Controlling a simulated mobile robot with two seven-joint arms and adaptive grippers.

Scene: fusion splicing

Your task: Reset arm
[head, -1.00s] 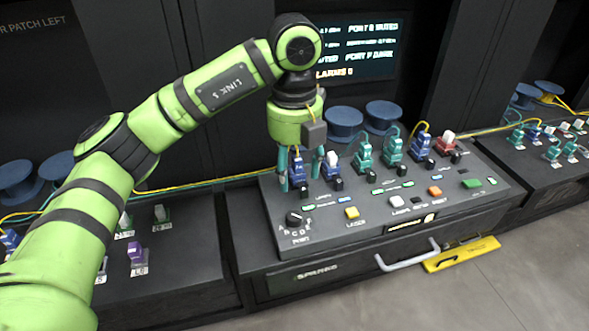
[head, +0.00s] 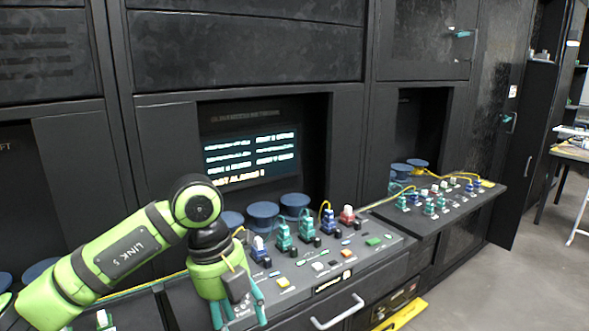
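My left arm comes in from the left, and its green wrist ends in a gripper (head: 238,309) with two teal fingers. The fingers are spread apart and point down over the left part of the sloped console (head: 375,250). What lies between the fingertips is too small and partly hidden to tell. My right gripper is not in view.
The console carries blue, teal and red connectors, such as a red one (head: 347,215), plus a yellow button (head: 283,282). A lit screen (head: 252,157) is behind it. A second console (head: 440,212) stands to the right. Open floor (head: 480,290) lies at the lower right.

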